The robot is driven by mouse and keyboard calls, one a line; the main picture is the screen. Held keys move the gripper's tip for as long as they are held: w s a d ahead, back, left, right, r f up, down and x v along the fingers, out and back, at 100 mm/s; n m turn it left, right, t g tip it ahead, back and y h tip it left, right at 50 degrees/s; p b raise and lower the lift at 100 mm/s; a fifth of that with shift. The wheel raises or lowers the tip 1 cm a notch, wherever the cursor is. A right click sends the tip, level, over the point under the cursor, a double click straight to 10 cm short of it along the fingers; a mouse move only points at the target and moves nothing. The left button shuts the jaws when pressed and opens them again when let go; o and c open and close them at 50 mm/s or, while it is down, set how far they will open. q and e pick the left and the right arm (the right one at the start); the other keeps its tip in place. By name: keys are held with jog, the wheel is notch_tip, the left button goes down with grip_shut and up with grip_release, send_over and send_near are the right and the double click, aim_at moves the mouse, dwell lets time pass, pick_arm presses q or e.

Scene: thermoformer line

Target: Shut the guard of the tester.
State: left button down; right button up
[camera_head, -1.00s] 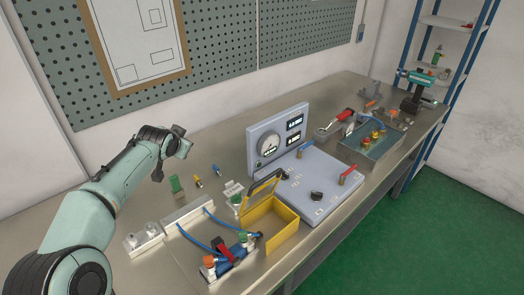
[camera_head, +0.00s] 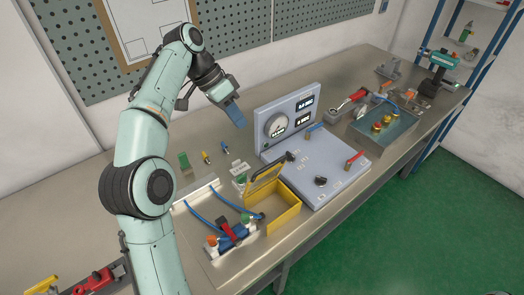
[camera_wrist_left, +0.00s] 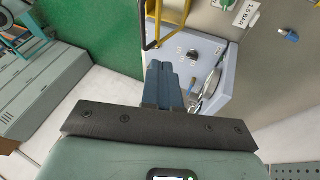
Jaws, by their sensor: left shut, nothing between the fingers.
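The tester has a grey-blue upright panel (camera_head: 291,117) with a round gauge and two displays, and a flat base plate (camera_head: 325,172) in front. At its left stands a yellow box (camera_head: 283,216). Its yellow-framed guard (camera_head: 266,178) stands tilted up, open, with a black handle (camera_head: 287,158) at its top. In the left wrist view the yellow frame (camera_wrist_left: 158,42) shows beyond the fingers. My left gripper (camera_head: 239,121) is shut and empty, above the bench, left of the panel and apart from the guard. Its blue fingers also show in the left wrist view (camera_wrist_left: 163,72). My right gripper is out of view.
A manifold with blue hoses (camera_head: 232,238) lies left of the yellow box. A green block (camera_head: 184,160) and small coloured parts lie behind. A metal tray (camera_head: 383,132) with brass parts sits at right. The pegboard wall (camera_head: 238,40) runs behind.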

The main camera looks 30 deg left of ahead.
pick_arm(q)
jog(key=x, duration=0.3)
jog(key=s+d+b+x, duration=0.1)
jog(key=x, duration=0.3)
jog(key=d+b+x, duration=0.1)
jog(key=x, duration=0.3)
jog(key=shift+s+r, duration=0.2)
jog(key=shift+s, duration=0.1)
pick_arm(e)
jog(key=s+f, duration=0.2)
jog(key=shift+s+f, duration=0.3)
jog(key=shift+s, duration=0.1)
